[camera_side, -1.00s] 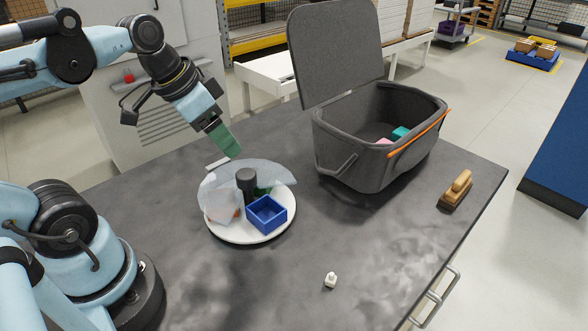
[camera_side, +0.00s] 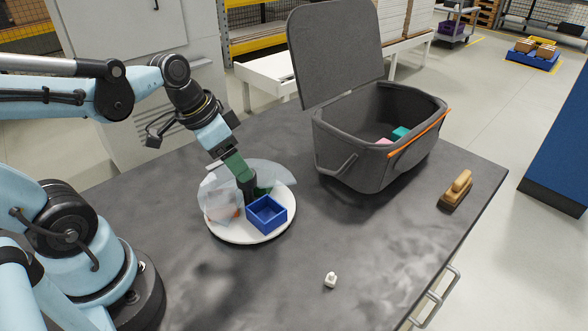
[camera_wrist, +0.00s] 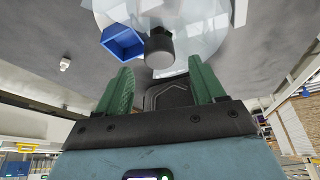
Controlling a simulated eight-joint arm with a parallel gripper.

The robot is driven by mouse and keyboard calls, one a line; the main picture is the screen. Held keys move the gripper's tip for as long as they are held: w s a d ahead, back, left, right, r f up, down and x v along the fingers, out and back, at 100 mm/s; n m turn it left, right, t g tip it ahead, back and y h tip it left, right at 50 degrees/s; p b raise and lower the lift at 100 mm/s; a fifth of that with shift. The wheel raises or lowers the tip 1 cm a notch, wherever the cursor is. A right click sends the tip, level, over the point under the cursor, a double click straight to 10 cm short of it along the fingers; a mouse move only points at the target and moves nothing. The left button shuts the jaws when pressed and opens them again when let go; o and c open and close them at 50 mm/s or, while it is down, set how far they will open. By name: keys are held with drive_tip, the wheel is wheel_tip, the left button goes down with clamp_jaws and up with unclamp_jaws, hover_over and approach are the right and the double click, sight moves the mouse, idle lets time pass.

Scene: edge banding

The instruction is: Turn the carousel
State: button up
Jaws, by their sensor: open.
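The carousel (camera_side: 232,235) is a round white turntable with a clear partial cover (camera_side: 270,173) and a dark grey knob (camera_side: 251,190) in its middle. A blue square bin (camera_side: 267,216) sits at its front right; an orange item shows behind the clear part at the left. My gripper (camera_side: 243,173), with green fingers, is over the carousel, its tips by the knob's top. In the wrist view the open fingers (camera_wrist: 160,68) stand apart, and the knob (camera_wrist: 159,50) lies between and just beyond them. Whether they touch it cannot be told.
A dark grey lidded crate (camera_side: 360,160), lid open, stands to the right with pink and teal items inside. A wooden brush (camera_side: 457,190) lies near the table's right edge. A small white bottle-like piece (camera_side: 330,280) stands at the front. The table between is clear.

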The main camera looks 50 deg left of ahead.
sight(248, 191)
drive_tip(key=shift+x, duration=1.85)
clamp_jaws()
